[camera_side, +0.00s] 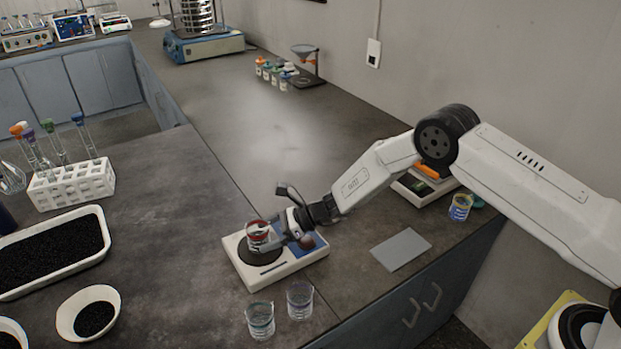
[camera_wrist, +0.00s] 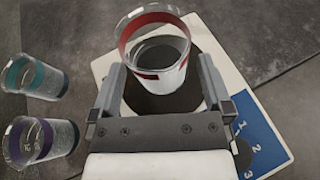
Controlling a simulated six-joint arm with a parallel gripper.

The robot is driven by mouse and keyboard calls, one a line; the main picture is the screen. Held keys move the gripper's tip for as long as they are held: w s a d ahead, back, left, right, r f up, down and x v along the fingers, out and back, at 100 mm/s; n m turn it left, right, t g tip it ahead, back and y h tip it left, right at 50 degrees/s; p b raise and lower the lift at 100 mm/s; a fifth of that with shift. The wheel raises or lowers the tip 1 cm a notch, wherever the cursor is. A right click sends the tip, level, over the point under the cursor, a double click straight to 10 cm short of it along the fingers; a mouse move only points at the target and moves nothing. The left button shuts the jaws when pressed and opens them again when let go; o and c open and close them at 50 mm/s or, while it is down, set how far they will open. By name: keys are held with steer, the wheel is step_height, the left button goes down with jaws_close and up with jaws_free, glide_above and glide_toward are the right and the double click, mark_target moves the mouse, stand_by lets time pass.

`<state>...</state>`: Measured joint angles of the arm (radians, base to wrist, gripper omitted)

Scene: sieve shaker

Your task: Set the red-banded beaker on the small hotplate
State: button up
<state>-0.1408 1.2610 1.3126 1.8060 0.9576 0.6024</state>
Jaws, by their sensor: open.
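The red-banded beaker (camera_side: 258,234) stands upright on the dark round plate of the small hotplate (camera_side: 289,268). In the wrist view the beaker (camera_wrist: 153,62) shows its red rim band and sits over the dark disc of the hotplate (camera_wrist: 228,62). My gripper (camera_side: 274,232) is low at the hotplate, reaching in from the right. In the wrist view my gripper (camera_wrist: 163,85) is open, with one finger on each side of the beaker's near part. The beaker's underside is hidden.
A teal-banded beaker (camera_side: 260,320) and a purple-banded beaker (camera_side: 299,300) stand just in front of the hotplate. A grey flat square (camera_side: 401,249) lies to the right. A blue-and-yellow beaker (camera_side: 460,207) stands farther right.

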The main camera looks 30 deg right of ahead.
steer(key=v, duration=1)
stand_by(0.4)
steer(key=shift+s+r+n+g, duration=0.3)
steer(key=shift+s+n+g, duration=0.1)
steer(key=s+d+r+n+h, duration=0.3)
steer(key=s+d+n+h, duration=0.1)
steer(key=s+n, duration=0.3)
steer(key=s+d+r+n+g+h, duration=0.1)
steer(key=s+d+r+n+h, duration=0.2)
steer(key=s+n, duration=0.4)
steer(key=s+d+r+n+g+h, duration=0.1)
steer(key=s+d+r+n+h, duration=0.3)
steer(key=s, duration=0.7)
steer(key=d+n+h, duration=0.1)
steer(key=d+n, duration=0.1)
steer(key=n, duration=0.1)
steer(key=shift+d+n+h, duration=0.3)
steer(key=shift+d+n, duration=0.1)
steer(key=shift+r, duration=0.1)
